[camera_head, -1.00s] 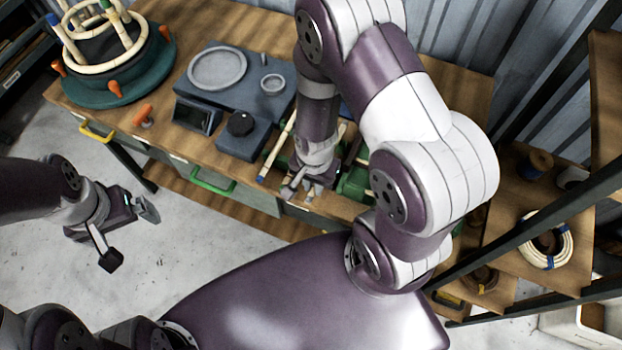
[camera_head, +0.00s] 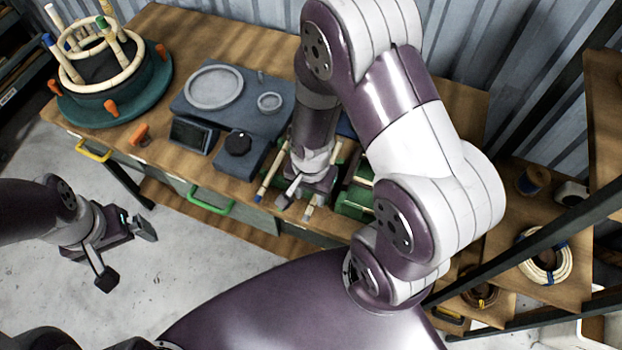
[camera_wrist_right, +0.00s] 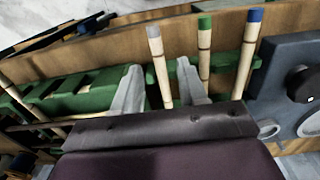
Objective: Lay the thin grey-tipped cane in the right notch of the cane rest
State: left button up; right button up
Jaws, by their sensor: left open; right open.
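The grey-tipped cane (camera_wrist_right: 157,62) lies between the spread fingers of my right gripper (camera_wrist_right: 162,90) in the right wrist view, with a gap to the fingers. It is at the end of the green cane rest (camera_wrist_right: 226,61), beside the green-tipped cane (camera_wrist_right: 204,50) and the blue-tipped cane (camera_wrist_right: 249,50). How deep it sits in the notch is unclear. In the head view my right gripper (camera_head: 297,199) is low at the bench's front edge. My left gripper (camera_head: 125,254) is open and empty over the floor, away from the bench.
A green slotted block (camera_wrist_right: 75,92) stands close beside my right gripper. A dark blue-grey station (camera_head: 240,95) with a knob box (camera_head: 237,148) is left of it. A round teal stand (camera_head: 120,105) with rattan hoops is at the bench's far left. A shelf (camera_head: 550,250) stands at right.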

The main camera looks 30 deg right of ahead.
notch_tip(320, 180, up, 13)
jog(key=n+t, duration=0.1)
jog(key=n, duration=0.9)
jog(key=shift+w+d, duration=0.15)
jog(key=shift+d, duration=0.05)
